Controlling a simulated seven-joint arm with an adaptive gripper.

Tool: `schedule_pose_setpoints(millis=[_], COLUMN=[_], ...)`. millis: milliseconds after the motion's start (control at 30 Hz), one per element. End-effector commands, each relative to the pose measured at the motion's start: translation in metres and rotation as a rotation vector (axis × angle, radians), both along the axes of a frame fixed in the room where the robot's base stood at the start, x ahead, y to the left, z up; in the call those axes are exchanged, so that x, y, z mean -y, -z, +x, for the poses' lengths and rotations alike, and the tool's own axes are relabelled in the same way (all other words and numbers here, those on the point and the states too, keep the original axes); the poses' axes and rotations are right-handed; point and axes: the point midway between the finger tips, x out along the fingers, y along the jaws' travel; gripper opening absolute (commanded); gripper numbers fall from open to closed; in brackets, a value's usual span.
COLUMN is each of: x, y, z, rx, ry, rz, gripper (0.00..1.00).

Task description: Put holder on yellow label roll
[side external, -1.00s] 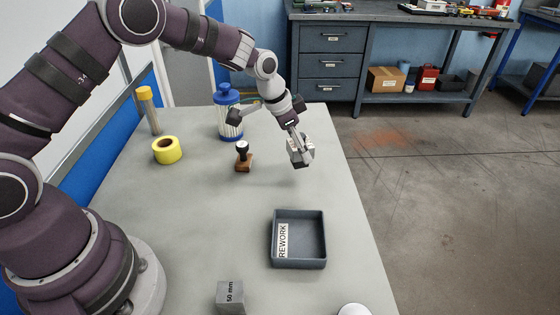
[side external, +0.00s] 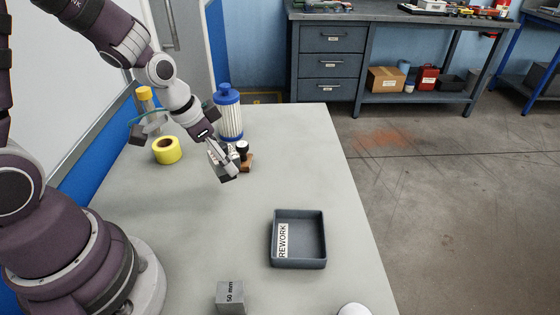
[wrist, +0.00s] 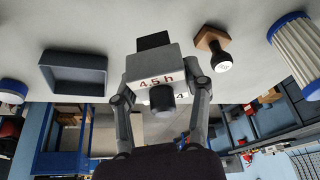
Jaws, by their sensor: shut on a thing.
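The yellow label roll (side external: 166,150) stands on the bench at the left in the side view, with a dark hole in its top. It is not in the wrist view. My gripper (side external: 224,162) is shut on the holder, a grey block with a white "4.5 h" label, which shows between the fingers in the wrist view (wrist: 148,68). In the side view the fingers partly hide the holder. My gripper is to the right of the roll and apart from it, in front of the wooden stamp.
The wooden stamp (side external: 247,161) is right beside my gripper in the picture. A blue-capped filter cartridge (side external: 229,120) stands behind, and a yellow-capped tube (side external: 144,98) behind the roll. The REWORK tray (side external: 325,240) and a 50 mm block (side external: 230,293) lie nearer. The bench middle is clear.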

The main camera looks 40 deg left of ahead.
Motion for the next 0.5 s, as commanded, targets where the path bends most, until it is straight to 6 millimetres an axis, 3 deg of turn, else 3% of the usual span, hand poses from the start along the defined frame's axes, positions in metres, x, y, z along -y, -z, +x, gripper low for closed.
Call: schedule_pose_setpoints(millis=[133, 300, 400, 500], x=[-0.065, -0.147, -0.181, -0.200], y=[-0.016, -0.041, -0.053, -0.061], z=[0.014, 0.007, -0.004, -0.013], rx=[-0.002, 0.002, 0.010, 0.017], ry=[-0.321, -0.742, -0.934, -1.048], rz=[0.010, 0.011, 0.006, 0.000], gripper=[0.07, 0.07, 0.07, 0.07])
